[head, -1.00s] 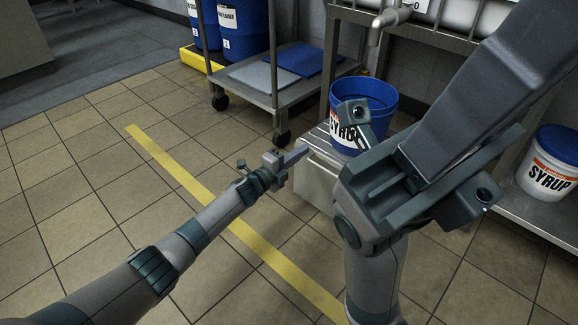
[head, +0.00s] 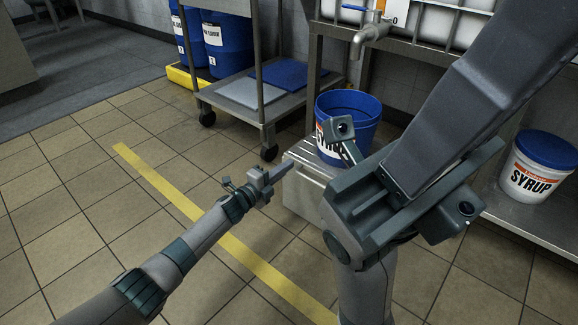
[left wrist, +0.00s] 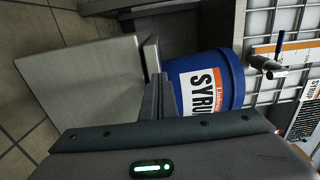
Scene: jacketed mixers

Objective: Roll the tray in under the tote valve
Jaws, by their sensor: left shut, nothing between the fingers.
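The steel tray (head: 304,181) stands low on the floor at the centre, with an open blue bucket (head: 359,107) labelled SYRUP on its top. The tote valve (head: 369,36) is above and behind the bucket. My left gripper (head: 289,166) is shut and empty, its tips close to the tray's front left corner; I cannot tell if they touch. In the left wrist view the shut fingers (left wrist: 159,97) show in front of the tray's grey steel panel (left wrist: 88,85). The bucket (left wrist: 238,85) and the valve (left wrist: 265,66) lie beyond. My right gripper is out of view.
A steel cart (head: 228,103) with blue and grey boards stands left of the tray. Blue drums (head: 228,45) are behind it. A lidded SYRUP pail (head: 537,168) sits on the low shelf at right. Tiled floor with a yellow line (head: 190,207) is clear at left.

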